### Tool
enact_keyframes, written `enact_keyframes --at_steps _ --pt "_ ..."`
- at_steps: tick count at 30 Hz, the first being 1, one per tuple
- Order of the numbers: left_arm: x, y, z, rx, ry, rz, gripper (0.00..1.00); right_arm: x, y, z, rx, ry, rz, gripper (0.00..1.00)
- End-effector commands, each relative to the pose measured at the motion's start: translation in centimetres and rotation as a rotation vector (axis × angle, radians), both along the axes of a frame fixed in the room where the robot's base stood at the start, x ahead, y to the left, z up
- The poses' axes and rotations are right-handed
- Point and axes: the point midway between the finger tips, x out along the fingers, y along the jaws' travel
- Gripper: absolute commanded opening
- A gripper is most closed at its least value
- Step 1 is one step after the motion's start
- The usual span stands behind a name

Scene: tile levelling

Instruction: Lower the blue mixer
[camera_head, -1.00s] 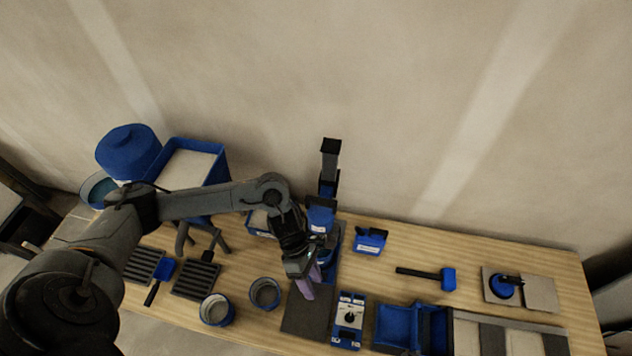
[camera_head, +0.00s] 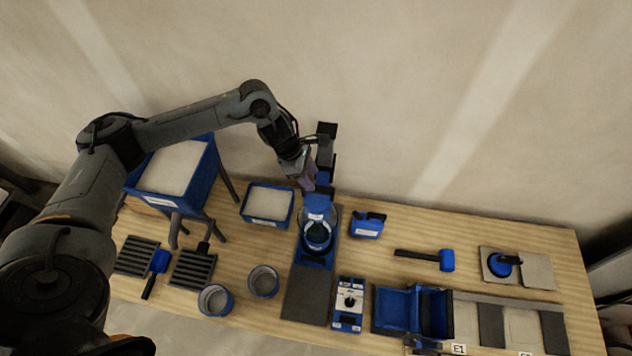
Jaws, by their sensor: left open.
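The blue mixer (camera_head: 319,206) stands near the back edge of the table, on a blue base with a dark column (camera_head: 326,140) rising behind. A clear bowl (camera_head: 318,236) sits under its head. My left gripper (camera_head: 309,184) is open, at the upper left of the mixer's head and close to the column. It covers part of the head, and I cannot tell whether it touches the mixer. My right gripper is out of view.
A white-filled blue tray (camera_head: 267,222) lies left of the mixer, and a small blue tool (camera_head: 367,226) lies right. A dark mat (camera_head: 307,297), a control box (camera_head: 348,304) and two pots (camera_head: 264,281) are in front. The wall is close behind.

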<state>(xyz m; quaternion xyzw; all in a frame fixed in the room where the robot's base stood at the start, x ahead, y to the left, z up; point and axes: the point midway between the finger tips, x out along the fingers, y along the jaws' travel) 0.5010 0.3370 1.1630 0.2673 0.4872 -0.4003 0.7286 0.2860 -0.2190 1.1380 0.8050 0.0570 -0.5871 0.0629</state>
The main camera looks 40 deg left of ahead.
Motion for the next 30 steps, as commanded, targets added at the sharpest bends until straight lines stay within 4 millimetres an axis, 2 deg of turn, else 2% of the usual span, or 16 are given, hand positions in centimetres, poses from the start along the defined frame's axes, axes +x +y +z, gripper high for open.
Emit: enact_keyframes --at_steps 6,12,23,30 --pt "0.6 -1.1 -2.8 -0.001 0.002 0.0 0.49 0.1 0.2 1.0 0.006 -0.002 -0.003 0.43" --pt "1.0 -1.6 -4.3 0.0 0.001 0.0 0.49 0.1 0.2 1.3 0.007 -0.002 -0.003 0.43" --pt "1.0 -1.6 -4.7 0.0 0.0 0.0 0.49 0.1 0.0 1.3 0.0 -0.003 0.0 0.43" --pt "1.0 -1.6 -4.7 0.0 0.0 0.0 0.14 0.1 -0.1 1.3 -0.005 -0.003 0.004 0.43"
